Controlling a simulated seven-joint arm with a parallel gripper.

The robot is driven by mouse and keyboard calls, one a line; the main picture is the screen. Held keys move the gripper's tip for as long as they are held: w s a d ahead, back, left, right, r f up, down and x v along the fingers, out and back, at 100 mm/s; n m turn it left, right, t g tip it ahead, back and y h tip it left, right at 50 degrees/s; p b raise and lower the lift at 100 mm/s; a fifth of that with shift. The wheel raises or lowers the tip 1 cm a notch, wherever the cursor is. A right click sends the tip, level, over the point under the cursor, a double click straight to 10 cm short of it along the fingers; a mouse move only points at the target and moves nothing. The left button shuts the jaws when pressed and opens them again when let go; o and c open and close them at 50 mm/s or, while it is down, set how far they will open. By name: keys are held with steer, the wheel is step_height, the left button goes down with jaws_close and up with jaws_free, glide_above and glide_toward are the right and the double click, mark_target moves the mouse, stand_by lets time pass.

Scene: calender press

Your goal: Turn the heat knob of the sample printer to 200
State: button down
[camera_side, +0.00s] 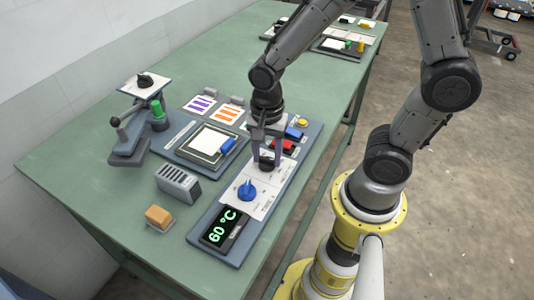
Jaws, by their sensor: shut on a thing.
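The control panel (212,253) lies along the front right of the green table. Its display (219,229) reads 60 °C in green digits. A blue knob (246,190) with a pointer stands on a white plate just behind the display. A dark knob (266,163) stands behind the blue one. My gripper (267,157) points down over the dark knob and is shut on it, clear of the blue knob. The fingers partly hide the dark knob, and its pointer and scale cannot be read. The labels are too small to tell which knob is for heat.
Red (283,146), blue (293,133) and yellow (302,123) parts sit behind my gripper. A framed white sheet (209,140) with a blue handle lies left. A grey slotted block (178,184), an orange block (158,217) and a stand (127,150) are further left. The table's front left is clear.

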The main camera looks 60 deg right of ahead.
mark_target(267, 159)
steer(key=shift+m, duration=0.9)
steer(key=shift+c, duration=1.6)
jaws_free()
steer(key=shift+r, duration=0.1)
step_height(267, 159, up, 14)
